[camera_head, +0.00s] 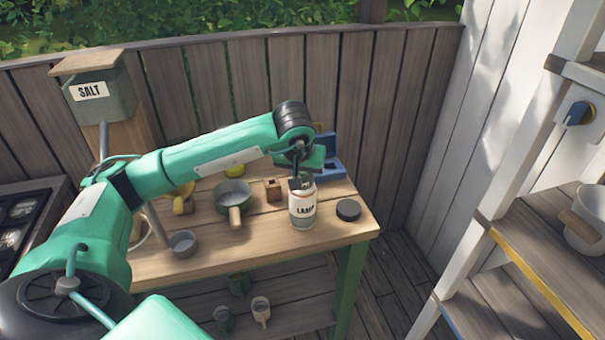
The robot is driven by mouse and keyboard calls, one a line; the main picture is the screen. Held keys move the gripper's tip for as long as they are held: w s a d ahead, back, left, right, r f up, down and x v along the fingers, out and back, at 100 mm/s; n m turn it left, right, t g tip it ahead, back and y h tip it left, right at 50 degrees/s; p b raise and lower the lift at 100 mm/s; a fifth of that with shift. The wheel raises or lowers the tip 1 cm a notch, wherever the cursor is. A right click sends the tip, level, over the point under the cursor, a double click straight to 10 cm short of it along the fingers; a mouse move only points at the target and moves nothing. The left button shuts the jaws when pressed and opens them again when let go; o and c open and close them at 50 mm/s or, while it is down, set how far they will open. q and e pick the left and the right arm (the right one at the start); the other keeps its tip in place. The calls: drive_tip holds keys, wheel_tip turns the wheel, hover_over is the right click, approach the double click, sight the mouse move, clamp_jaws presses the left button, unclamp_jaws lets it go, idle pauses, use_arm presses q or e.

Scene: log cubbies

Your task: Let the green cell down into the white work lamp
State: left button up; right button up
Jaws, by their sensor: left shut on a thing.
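The white work lamp (302,211), lettered "LAMP", stands upright near the right front of the wooden table. My left gripper (301,182) points down directly over its top. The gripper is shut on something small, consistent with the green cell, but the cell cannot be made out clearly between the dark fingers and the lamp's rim. I cannot tell how far it is inside the lamp. A black round cap (348,210) lies on the table to the right of the lamp. My right gripper is not in view.
Mugs (240,284) sit on the lower shelf. The front right corner is clear.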

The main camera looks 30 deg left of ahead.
use_arm(q)
drive_tip(key=shift+f, duration=0.2)
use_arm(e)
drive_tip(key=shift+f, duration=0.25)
use_arm(q)
drive_tip(key=o, duration=1.1)
drive_tip(key=b+v, duration=0.2)
drive_tip(key=v, duration=1.2)
drive_tip(key=shift+w, duration=0.1)
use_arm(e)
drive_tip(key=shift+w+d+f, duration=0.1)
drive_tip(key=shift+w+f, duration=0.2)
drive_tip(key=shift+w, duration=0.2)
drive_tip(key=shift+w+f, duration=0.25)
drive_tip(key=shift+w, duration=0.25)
